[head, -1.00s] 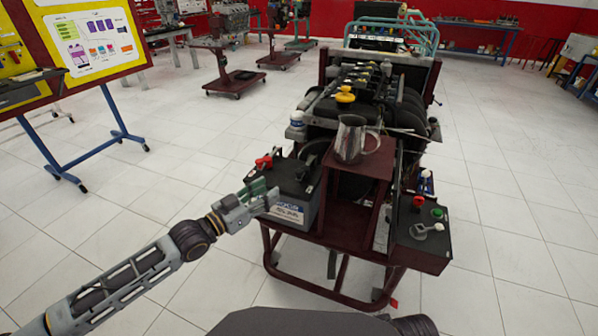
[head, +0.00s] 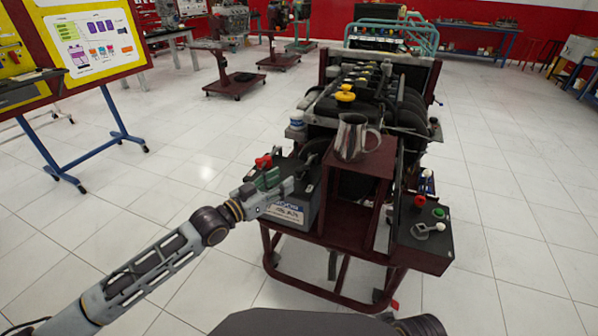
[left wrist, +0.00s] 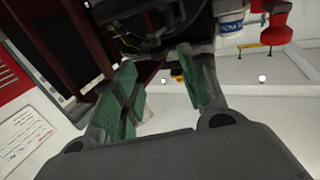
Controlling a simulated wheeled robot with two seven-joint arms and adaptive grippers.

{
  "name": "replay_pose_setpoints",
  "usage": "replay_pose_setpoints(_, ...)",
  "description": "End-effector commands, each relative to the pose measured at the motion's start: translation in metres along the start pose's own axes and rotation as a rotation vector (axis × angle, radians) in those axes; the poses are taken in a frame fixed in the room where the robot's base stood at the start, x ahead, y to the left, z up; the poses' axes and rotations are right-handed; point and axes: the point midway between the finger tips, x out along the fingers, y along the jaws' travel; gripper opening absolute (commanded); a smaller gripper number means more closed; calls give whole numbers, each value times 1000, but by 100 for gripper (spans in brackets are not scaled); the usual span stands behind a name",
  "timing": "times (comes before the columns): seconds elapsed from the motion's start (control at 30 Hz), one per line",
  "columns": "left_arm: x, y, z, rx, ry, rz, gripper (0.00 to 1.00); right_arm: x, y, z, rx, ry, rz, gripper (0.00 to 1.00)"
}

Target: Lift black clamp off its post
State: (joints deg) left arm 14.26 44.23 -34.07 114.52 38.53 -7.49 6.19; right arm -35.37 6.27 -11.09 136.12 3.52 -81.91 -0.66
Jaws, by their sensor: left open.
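The black clamp (head: 309,164) sits on the far right part of the top of a dark battery (head: 294,214) with a white-blue label, small in the head view. A red clamp (head: 263,161) is on the battery's left side; it also shows in the left wrist view (left wrist: 271,18). My left gripper (head: 281,184) is at the battery's near upper edge, apart from the black clamp. In the left wrist view its green-padded fingers (left wrist: 160,86) are spread with nothing between them. Dark shapes lie beyond the fingertips; I cannot tell which is the clamp. My right gripper is out of view.
A metal pitcher (head: 352,137) stands on a dark red stand (head: 356,184) right of the battery. The engine trainer (head: 372,88) rises behind. A control box (head: 422,240) is at the right. The tiled floor at the left is open.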

Motion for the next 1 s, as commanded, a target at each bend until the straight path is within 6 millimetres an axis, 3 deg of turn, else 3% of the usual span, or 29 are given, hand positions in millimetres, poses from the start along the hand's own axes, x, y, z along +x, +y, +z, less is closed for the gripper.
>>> replay_pose_setpoints(0.37, 34, 0, 0, 0, 2, -1, 43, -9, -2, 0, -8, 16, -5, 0)
replay_pose_setpoints(0.73, 68, -1, 0, 0, 2, -1, 43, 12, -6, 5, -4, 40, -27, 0)
replay_pose_setpoints(1.0, 81, 0, 0, 1, 1, 0, 43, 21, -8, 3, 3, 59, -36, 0)
